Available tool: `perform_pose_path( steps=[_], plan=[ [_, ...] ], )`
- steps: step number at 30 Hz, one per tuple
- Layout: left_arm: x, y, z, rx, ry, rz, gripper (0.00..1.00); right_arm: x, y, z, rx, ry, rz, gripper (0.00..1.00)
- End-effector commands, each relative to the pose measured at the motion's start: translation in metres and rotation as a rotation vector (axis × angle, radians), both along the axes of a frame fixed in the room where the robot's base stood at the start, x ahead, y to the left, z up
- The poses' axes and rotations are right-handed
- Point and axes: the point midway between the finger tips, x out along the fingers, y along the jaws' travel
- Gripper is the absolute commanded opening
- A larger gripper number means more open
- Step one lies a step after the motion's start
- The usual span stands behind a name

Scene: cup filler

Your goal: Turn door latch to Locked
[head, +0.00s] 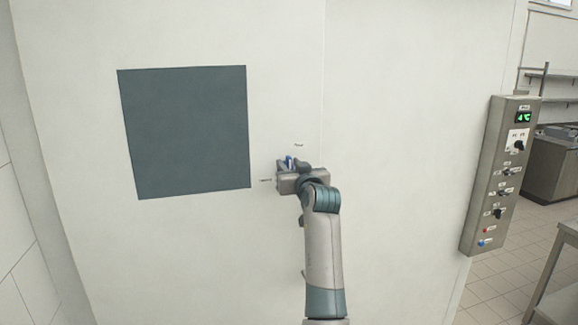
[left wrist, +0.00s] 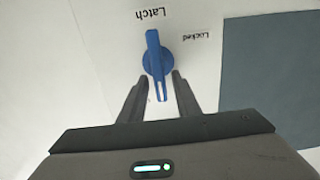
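The blue door latch (left wrist: 157,60) is on the white wall panel, with a round base and a long bar. In the left wrist view its bar runs nearly upright, and the end with a white line points down between my fingers. The "Locked" label (left wrist: 192,35) is to its upper right and the "Latch" label (left wrist: 154,13) above it, both upside down. My left gripper (left wrist: 160,83) is open, a finger on each side of the bar with visible gaps. In the head view my left gripper (head: 291,165) covers most of the latch. My right gripper is out of view.
A dark square panel (head: 185,132) is on the wall left of the latch. A grey control box (head: 499,180) with a green display and several switches is at the right. Metal furniture (head: 556,165) stands beyond it. The wall around the latch is clear.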

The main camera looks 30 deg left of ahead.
Motion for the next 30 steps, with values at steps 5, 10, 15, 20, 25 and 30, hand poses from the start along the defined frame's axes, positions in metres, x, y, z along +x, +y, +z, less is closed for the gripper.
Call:
perform_pose_path(
  steps=[5,10,15,20,25,30],
  plan=[
    [0.0,0.0,0.0,0.0,0.0,0.0,0.0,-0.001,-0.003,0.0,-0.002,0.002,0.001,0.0],
    [0.0,0.0,-0.001,-0.002,-0.002,0.0,0.0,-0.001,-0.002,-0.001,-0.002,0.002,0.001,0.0],
    [-0.001,0.001,-0.002,-0.016,-0.019,0.001,0.0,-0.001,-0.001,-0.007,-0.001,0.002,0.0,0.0],
    [-0.002,0.002,-0.003,-0.052,-0.062,0.0,0.0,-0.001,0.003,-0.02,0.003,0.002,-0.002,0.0],
    [-0.004,0.003,-0.006,-0.116,-0.138,0.0,0.0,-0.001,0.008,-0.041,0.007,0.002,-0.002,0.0],
    [-0.006,0.005,-0.007,-0.205,-0.243,-0.001,0.0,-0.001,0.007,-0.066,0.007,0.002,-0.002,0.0]
  ],
)
